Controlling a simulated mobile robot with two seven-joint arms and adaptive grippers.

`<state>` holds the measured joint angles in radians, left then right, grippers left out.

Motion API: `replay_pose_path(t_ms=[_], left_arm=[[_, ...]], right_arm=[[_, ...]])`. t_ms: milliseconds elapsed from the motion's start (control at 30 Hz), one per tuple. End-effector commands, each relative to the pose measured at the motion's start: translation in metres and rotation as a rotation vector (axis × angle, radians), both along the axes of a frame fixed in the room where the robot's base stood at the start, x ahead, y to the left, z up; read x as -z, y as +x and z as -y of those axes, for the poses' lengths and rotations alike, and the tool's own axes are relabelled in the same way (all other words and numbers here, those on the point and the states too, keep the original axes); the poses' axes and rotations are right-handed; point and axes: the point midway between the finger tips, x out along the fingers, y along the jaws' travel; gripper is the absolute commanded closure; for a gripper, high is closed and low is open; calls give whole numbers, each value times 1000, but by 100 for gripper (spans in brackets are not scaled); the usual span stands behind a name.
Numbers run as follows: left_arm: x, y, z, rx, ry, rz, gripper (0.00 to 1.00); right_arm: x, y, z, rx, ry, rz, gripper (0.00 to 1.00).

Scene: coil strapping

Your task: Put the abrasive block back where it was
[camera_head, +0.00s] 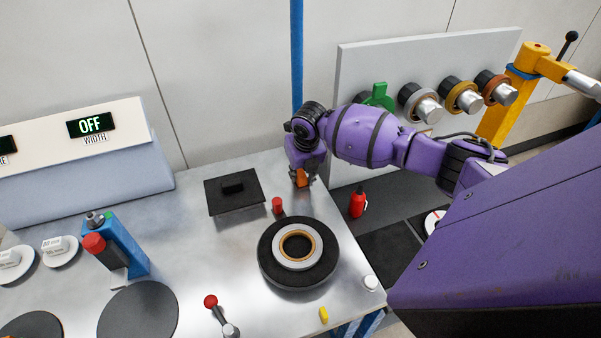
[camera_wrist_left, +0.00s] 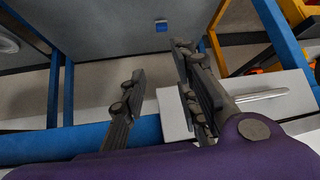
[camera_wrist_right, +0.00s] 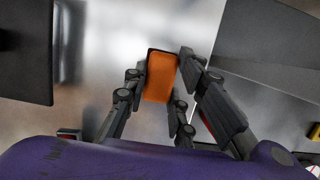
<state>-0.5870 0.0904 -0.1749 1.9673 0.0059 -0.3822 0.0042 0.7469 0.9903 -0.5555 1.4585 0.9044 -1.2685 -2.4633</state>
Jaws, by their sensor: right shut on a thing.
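The abrasive block looks like the orange block (camera_head: 301,177), with a dark edge at its far end in the right wrist view (camera_wrist_right: 161,77). My right gripper (camera_head: 303,183) is shut on it, with a finger on either side, over the back right part of the metal bench (camera_head: 190,225). I cannot tell whether the block touches the bench top. My left gripper (camera_wrist_left: 165,80) shows only in its own wrist view, with its fingers apart and nothing between them, near a blue frame bar.
A black plate with a small raised block (camera_head: 222,205) lies left of my right gripper. A red-topped knob (camera_head: 278,206) and a round black turntable with a ringed coil (camera_head: 270,270) stand in front. A red bottle (camera_head: 357,202) is beyond the bench's right edge.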

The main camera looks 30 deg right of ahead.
Motion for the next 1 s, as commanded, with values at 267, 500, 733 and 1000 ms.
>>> replay_pose_path(t_ms=[267,500,733,1000], left_arm=[[6,-8,-1,-2,1,-17,71],[7,-9,0,-7,-2,-18,71],[2,-4,2,-12,-6,-8,71],[-4,1,3,-9,-8,4,71]], right_arm=[[4,0,0,0,0,0,70],[3,0,0,1,0,0,57],[-2,0,0,1,1,2,57],[-47,-10,-2,-1,-2,6,57]])
